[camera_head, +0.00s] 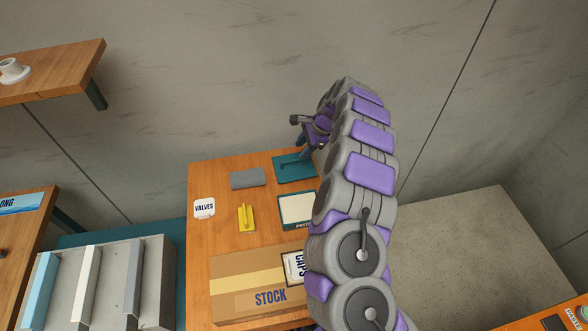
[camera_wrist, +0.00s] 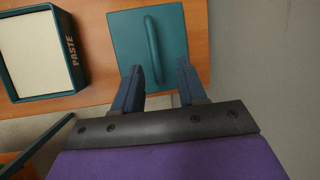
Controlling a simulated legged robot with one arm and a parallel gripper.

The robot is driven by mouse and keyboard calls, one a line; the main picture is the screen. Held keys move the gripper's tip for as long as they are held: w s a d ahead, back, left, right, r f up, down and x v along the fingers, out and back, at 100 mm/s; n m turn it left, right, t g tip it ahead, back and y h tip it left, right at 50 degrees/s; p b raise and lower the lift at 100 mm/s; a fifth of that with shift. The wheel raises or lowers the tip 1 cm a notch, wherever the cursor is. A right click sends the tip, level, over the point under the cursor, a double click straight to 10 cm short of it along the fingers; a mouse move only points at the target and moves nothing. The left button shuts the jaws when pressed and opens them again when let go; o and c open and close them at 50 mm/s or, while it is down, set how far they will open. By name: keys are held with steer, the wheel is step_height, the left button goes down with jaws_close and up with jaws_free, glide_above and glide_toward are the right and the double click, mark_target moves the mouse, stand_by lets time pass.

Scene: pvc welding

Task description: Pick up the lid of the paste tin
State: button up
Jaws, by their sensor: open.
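The lid (camera_wrist: 178,30) is a flat teal square with a raised teal bar handle (camera_wrist: 152,45). It lies on the wooden table, apart from the tin. It also shows in the head view (camera_head: 283,172), partly behind my gripper. The open paste tin (camera_wrist: 84,75) is teal with pale paste inside and stands left of the lid in the wrist view; in the head view (camera_head: 283,226) my arm covers part of it. My gripper (camera_wrist: 158,67) is open and empty. Its fingertips show on either side of the handle's near end; I cannot tell the height between them.
The table (camera_head: 222,230) also holds a grey block (camera_head: 248,178), a yellow tool (camera_head: 247,217), a small white valves box (camera_head: 204,208) and a cardboard stock box (camera_head: 240,290). The table's edge and a grey wall are close to the lid. A shelf (camera_head: 60,70) hangs at upper left.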

mark_target(295, 159)
steer(key=x, duration=0.1)
steer(key=b+x, duration=0.1)
steer(key=x, duration=0.1)
steer(key=s+b+x, duration=0.1)
steer(key=x, duration=0.1)
steer(key=shift+w+a+f, duration=0.1)
steer(key=shift+a+f, duration=0.2)
steer(key=shift+f, duration=0.15)
steer(key=shift+d, duration=0.1)
jaws_close()
